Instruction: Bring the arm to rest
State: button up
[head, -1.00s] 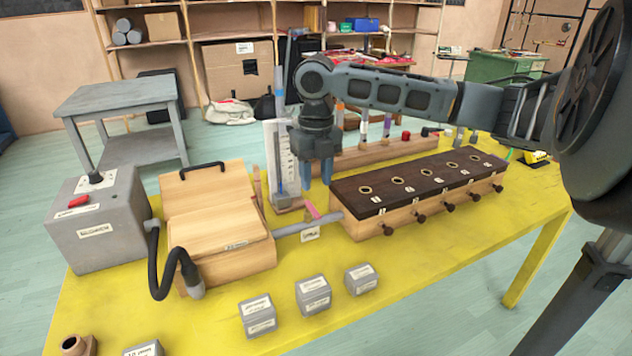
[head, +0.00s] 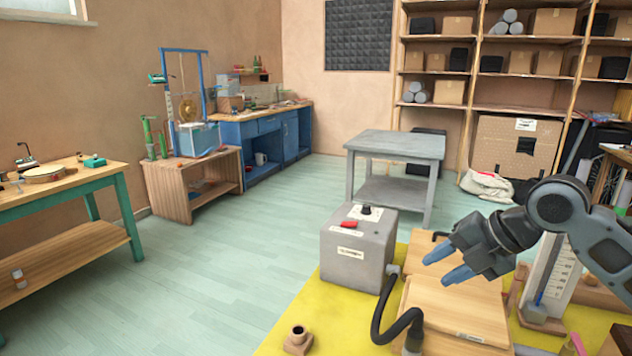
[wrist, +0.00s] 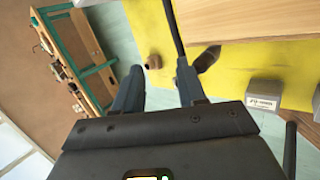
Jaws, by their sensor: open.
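My gripper (head: 450,265) is at the right of the head view, raised above the wooden box (head: 455,305) on the yellow table (head: 305,305). Its blue fingers point left and are apart, with nothing between them. The wrist view also shows my open gripper (wrist: 160,90) with the yellow table (wrist: 230,75) beyond it. My arm comes in from the right edge.
A grey box with a red switch (head: 355,250) stands left of the wooden box, with a black hose (head: 385,310) running from it. A brown fitting (head: 299,340) sits at the table's front left. Open floor (head: 220,270) lies to the left.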

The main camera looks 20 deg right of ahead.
jog(key=w+a+r+m+t+y, duration=0.2)
jog(key=w+a+r+m+t, duration=0.15)
jog(key=a, duration=0.45)
jog(key=w+a+r+m+t+y, duration=0.1)
jog(key=w+a+r+m+t, duration=0.25)
jog(key=a, duration=0.55)
jog(key=s+a+f+m+t+h, duration=0.2)
jog(key=s+a+f+m+t, duration=0.15)
jog(key=a+m, duration=0.45)
jog(key=s+a+f+m+g+h, duration=0.1)
jog(key=s+f+m+h, duration=0.2)
jog(key=s+f+m, duration=0.5)
jog(key=s+f+m+g+h, duration=0.1)
jog(key=s+f+m+h, duration=0.15)
jog(key=s, duration=0.85)
jog(key=s+d, duration=0.2)
jog(key=s, duration=0.8)
jog(key=s+d+n+y, duration=0.1)
jog(key=s+d, duration=0.2)
jog(key=s, duration=0.7)
jog(key=shift+s+d+g, duration=0.15)
jog(key=shift+s+g, duration=0.1)
jog(key=shift+g, duration=0.2)
